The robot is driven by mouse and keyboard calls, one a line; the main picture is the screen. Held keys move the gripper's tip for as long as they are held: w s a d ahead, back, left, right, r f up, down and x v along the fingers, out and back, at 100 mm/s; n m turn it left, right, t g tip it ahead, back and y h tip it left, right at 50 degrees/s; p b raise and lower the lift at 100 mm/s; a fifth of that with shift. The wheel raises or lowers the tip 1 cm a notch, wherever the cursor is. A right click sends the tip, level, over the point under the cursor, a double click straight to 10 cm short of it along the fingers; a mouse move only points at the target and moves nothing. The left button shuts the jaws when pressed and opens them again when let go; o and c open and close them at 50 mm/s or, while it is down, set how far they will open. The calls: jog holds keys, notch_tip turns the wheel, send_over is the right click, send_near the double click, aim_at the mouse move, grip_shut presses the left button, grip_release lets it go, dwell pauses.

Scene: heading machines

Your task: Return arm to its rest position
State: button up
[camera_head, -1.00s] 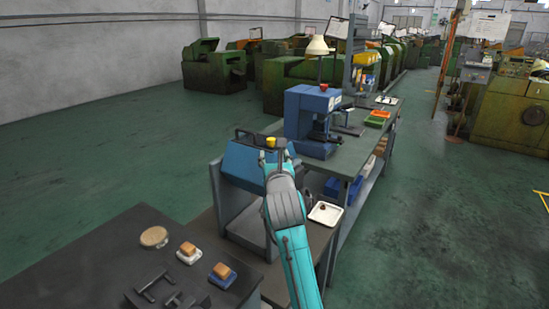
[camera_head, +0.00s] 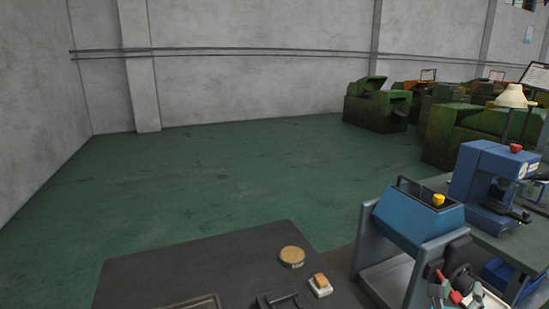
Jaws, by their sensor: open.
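What looks like my gripper (camera_head: 457,291) hangs at the lower right, partly cut off by the bottom edge. It has a dark body with red and pale grey parts, and its fingers are apart. It shows in front of the blue sloped machine's stand and the bench behind. I see nothing clearly held in it. The teal arm links are not clearly visible in this view.
The blue sloped box (camera_head: 412,221) with a yellow knob (camera_head: 438,199) stands close to the gripper. A blue press (camera_head: 484,181) is behind it. A dark table (camera_head: 200,268) holds a round disc (camera_head: 292,256) and a small tan block (camera_head: 320,281). Open green floor (camera_head: 220,180) lies beyond.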

jog(key=s+a+f+m+y, duration=0.4)
jog(key=s+a+m, duration=0.4)
jog(key=s+m, duration=0.3)
jog(key=s+a+f+m+t+y, duration=0.1)
jog(key=s+a+f+m+y, duration=0.4)
jog(key=s, duration=1.1)
jog(key=s+a+f+m+y, duration=0.4)
jog(key=s+a+f+m, duration=0.3)
jog(key=s+a+m, duration=0.4)
jog(key=s+m, duration=0.3)
jog(key=m, duration=0.2)
jog(key=shift+m+t+y, duration=0.3)
jog(key=shift+t+y, duration=0.1)
jog(key=shift+s+a, duration=0.1)
